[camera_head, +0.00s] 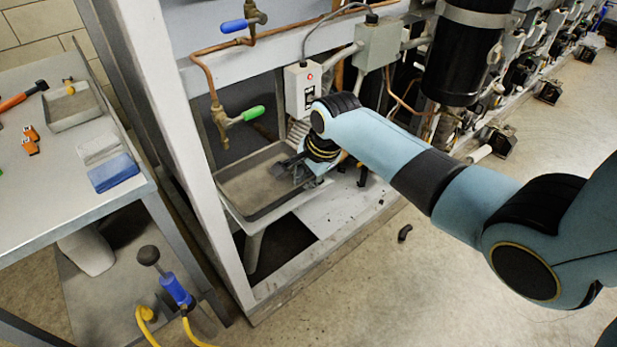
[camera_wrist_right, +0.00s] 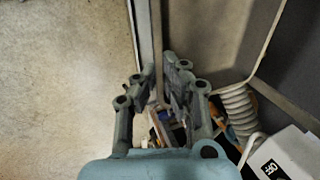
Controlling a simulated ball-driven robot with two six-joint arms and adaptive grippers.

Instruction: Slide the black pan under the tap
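The black pan (camera_head: 248,190) is a shallow rectangular tray with a grey-brown inside, standing on a low support in the rack bay. The tap (camera_head: 226,121), brass with a green lever, hangs from a copper pipe above the pan's back left in the head view. I cannot tell how far the pan lies under its outlet. My right gripper (camera_head: 290,169) reaches in from the right, with its fingers at the pan's right end. In the right wrist view its fingers (camera_wrist_right: 160,75) stand close together; whether they grip the rim is unclear. My left gripper is out of view.
A switch box (camera_head: 302,88) with a coiled cable hangs close behind my right gripper. A white rack post (camera_head: 175,120) stands left of the pan. A workbench (camera_head: 60,205) is at left. The floor in front is mostly clear, with a small dark piece (camera_head: 404,233).

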